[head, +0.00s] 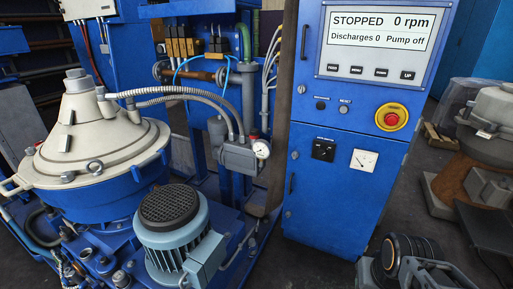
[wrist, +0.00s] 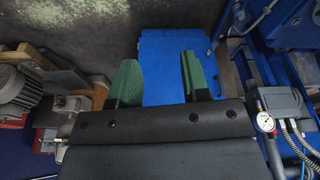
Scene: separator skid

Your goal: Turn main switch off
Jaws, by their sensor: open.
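The blue control cabinet (head: 340,200) stands right of centre in the head view. A black square switch with a small light label above it (head: 323,150), which looks like the main switch, sits on its lower front. Its knob position is too small to read. The screen (head: 379,43) reads STOPPED, 0 rpm, Discharges 0, Pump off. My gripper (wrist: 158,79) shows in the wrist view with its two green fingers apart and nothing between them. A blue surface (wrist: 172,65) lies beyond the fingers. The switch cannot be made out in the wrist view.
A red emergency button on yellow (head: 391,117) and a white meter (head: 363,160) are on the cabinet front. The separator (head: 95,150) and a motor (head: 175,235) stand at left. A pressure gauge (head: 261,149) sits left of the cabinet. Grey machinery (head: 490,110) stands at right.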

